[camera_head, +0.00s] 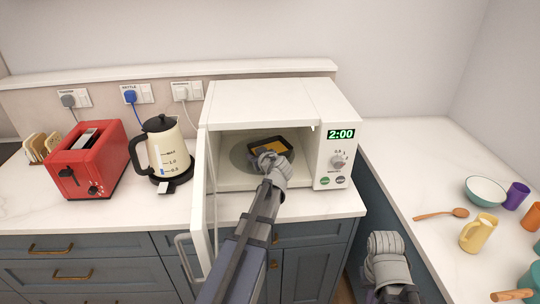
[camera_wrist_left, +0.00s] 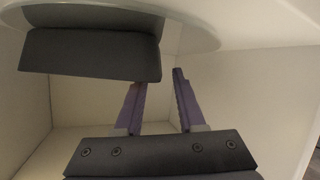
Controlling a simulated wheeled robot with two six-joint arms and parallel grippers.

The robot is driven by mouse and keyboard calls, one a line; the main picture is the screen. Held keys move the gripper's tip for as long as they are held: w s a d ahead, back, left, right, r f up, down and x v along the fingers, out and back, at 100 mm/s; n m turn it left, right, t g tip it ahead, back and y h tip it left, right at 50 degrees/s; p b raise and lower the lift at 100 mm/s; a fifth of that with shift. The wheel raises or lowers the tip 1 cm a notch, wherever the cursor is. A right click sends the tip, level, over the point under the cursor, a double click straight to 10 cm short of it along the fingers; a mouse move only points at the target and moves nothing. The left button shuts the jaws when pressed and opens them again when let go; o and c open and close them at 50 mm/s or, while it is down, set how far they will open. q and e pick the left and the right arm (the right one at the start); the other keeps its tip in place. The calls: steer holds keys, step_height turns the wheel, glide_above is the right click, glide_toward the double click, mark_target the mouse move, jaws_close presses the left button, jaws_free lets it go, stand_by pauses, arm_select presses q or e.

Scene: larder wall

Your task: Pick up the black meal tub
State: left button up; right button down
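The black meal tub (camera_head: 285,144), with yellow-orange food in it, sits on the round turntable inside the open microwave (camera_head: 270,88). My left gripper (camera_head: 268,160) reaches into the microwave at the front of the tub. In the left wrist view the tub (camera_wrist_left: 90,55) fills the upper left. The two purple fingers (camera_wrist_left: 157,95) there are apart. The tub hides the left finger's tip, and the right finger's tip stands just beside the tub's edge with a small gap. My right gripper (camera_head: 388,262) hangs low at the right; its fingers cannot be made out.
The microwave door (camera_head: 200,200) stands open on the left of the arm. A kettle (camera_head: 163,150) and a red toaster (camera_head: 88,160) stand to the left. The right counter holds a bowl (camera_head: 486,190), a wooden spoon (camera_head: 440,214) and a yellow mug (camera_head: 478,234).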

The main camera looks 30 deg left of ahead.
arm_select(q)
steer(key=shift+x, duration=0.8)
steer(key=shift+s, duration=0.1)
jaws_close()
stand_by(0.7)
